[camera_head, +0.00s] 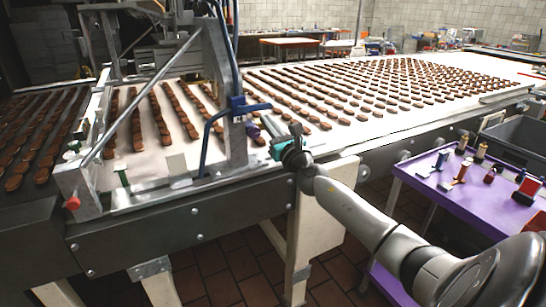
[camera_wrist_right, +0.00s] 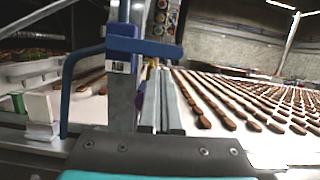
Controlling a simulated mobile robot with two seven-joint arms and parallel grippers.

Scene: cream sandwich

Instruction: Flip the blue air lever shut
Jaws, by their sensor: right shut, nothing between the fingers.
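The blue air lever (camera_head: 258,108) sits on a blue valve body at the grey upright post of the conveyor frame. In the right wrist view the lever (camera_wrist_right: 150,49) is a roughly horizontal bar sticking out to the right of the blue valve body (camera_wrist_right: 122,68). A bent blue pipe (camera_wrist_right: 68,85) runs from the valve to the left and down. My right gripper (camera_head: 266,125) reaches in from the lower right, just below and right of the lever. Its two grey fingers (camera_wrist_right: 161,72) are shut together and empty, with tips below the lever bar; I cannot tell whether they touch it. My left gripper is not in view.
The white conveyor belt (camera_head: 230,128) carries many brown biscuits in rows behind the post. A diagonal metal brace (camera_head: 140,95) and a red knob (camera_head: 72,204) are at the left. A purple cart (camera_head: 440,205) with small parts stands at the right.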

